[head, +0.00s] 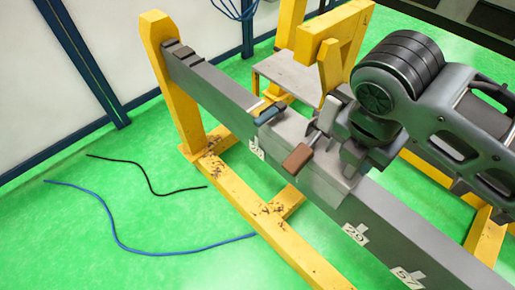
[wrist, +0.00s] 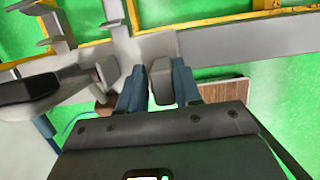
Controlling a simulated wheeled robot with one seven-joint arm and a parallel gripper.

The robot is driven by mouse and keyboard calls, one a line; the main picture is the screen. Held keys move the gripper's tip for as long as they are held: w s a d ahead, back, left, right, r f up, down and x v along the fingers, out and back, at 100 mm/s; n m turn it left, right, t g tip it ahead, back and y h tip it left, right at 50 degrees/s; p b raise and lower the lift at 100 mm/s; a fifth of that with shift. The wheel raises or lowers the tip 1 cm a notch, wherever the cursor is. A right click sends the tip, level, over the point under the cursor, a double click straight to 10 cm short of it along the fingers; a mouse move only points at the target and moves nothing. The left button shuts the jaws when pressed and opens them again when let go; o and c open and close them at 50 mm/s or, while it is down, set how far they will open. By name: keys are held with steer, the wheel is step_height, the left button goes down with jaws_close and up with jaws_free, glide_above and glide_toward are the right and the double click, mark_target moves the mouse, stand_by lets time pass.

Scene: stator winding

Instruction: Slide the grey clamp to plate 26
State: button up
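The grey clamp (head: 327,183) sits around the grey beam (head: 225,98), between the plate at its left and plate 29 (head: 356,234). The left plate (head: 256,148) looks like 26, but its digits are small. In the head view my gripper is largely hidden behind its own wrist at the clamp's upper right side. In the wrist view my gripper (wrist: 160,85) has its blue fingers on both sides of a grey block (wrist: 161,78) of the clamp.
A brown block (head: 297,158) juts out at the clamp's near side. A plate marked 57 (head: 408,278) is at lower right. Yellow supports (head: 172,80) hold the beam. Cables (head: 120,235) lie on the green floor.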

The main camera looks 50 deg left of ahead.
steer(key=shift+a, duration=0.95)
glide_toward(295, 125)
steer(key=shift+d+x, duration=0.2)
steer(key=shift+x, duration=1.1)
steer(key=shift+d+x, duration=0.2)
steer(key=shift+x, duration=1.15)
steer(key=shift+a, duration=0.5)
steer(key=shift+d+p, duration=0.15)
steer(key=shift+p, duration=0.5)
steer(key=shift+o, duration=1.4)
steer(key=shift+r, duration=0.1)
